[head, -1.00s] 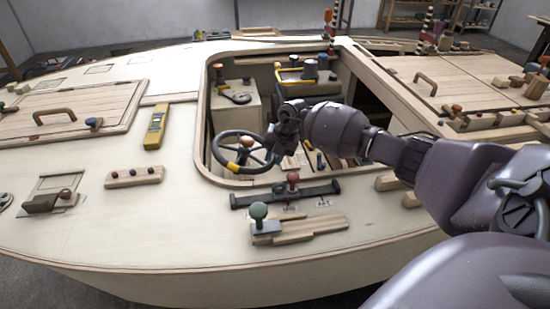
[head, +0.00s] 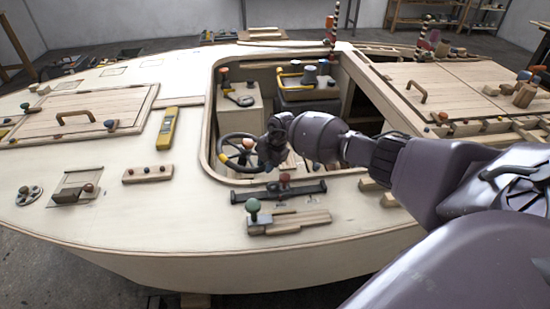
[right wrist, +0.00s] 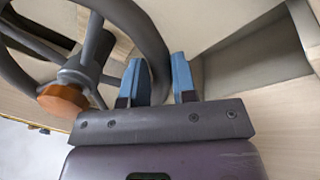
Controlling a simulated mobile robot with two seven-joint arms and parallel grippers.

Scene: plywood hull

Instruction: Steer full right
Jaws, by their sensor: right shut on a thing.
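In the right wrist view, the wheel (right wrist: 147,28) fills the upper left, with spokes and an orange hub piece (right wrist: 62,98). The blue fingers of my right gripper (right wrist: 162,65) are shut on the rim, which passes between them. My left gripper is not in view.
The cockpit coaming (head: 206,120) surrounds the wheel closely. A dark lever bar (head: 250,195) and a green-knobbed lever (head: 253,207) sit on the deck in front. A yellow level (head: 167,128) lies to the left. A box with a lever (head: 240,97) stands behind the wheel.

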